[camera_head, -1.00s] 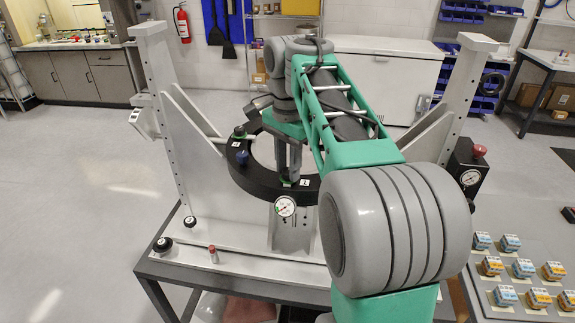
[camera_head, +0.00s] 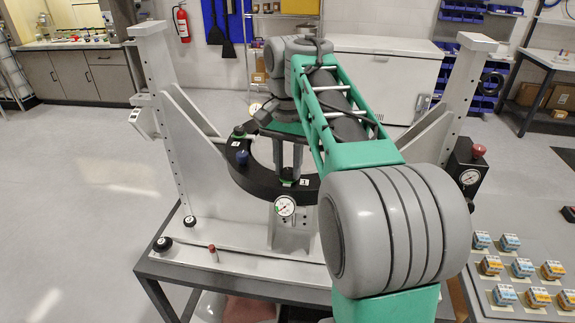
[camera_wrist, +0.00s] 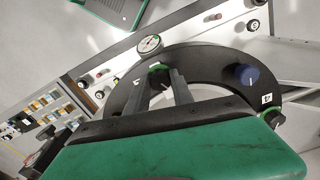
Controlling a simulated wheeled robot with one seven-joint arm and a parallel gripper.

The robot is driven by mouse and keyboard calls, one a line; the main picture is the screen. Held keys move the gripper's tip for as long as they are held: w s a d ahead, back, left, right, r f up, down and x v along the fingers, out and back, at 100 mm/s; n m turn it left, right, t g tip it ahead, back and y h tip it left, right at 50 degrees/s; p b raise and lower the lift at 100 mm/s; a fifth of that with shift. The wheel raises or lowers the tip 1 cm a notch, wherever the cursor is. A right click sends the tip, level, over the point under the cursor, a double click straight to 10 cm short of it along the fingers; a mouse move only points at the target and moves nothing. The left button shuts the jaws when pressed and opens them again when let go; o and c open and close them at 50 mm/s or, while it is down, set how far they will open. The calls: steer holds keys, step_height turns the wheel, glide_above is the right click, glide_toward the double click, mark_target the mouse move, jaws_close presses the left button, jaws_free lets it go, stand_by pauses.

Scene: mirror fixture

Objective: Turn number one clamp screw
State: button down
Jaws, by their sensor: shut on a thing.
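The black ring (camera_head: 258,184) of the mirror fixture is held between two grey uprights. My gripper (camera_head: 288,180) points down at the ring's near side. Its two fingers are closed on a small dark clamp screw (camera_wrist: 160,77), with a green patch around its base. A white label that seems to read 1 (camera_head: 304,182) sits just right of it. In the wrist view my gripper's fingers (camera_wrist: 168,82) stand on either side of the screw. The fingers partly hide it in both views.
A dial gauge (camera_head: 285,206) stands just in front of the ring. A blue knob (camera_head: 242,157) and a green-based knob (camera_head: 239,131) sit on the ring's left side. A red-topped gauge box (camera_head: 468,172) is at right. Several small blocks lie on the bench (camera_head: 480,297).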

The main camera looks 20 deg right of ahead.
mark_target(288, 171)
steer(key=c, duration=1.1)
jaws_free()
step_height(288, 171, up, 6)
steer(key=p, duration=0.5)
steer(key=shift+f+p, duration=0.1)
steer(key=shift+p, duration=0.3)
steer(key=shift+r+b, duration=0.4)
steer(key=shift+r, duration=0.6)
steer(key=s+a+f+n+t+b, duration=0.2)
steer(key=s+a+f+n, duration=0.2)
steer(key=f, duration=0.5)
steer(key=s+a+f+n+t+b, duration=0.2)
steer(key=s+a+f+n, duration=0.3)
steer(key=s+f, duration=0.3)
steer(key=shift+s+a+f+t, duration=0.25)
steer(key=shift+s+f+t, duration=0.1)
steer(key=shift+f, duration=0.55)
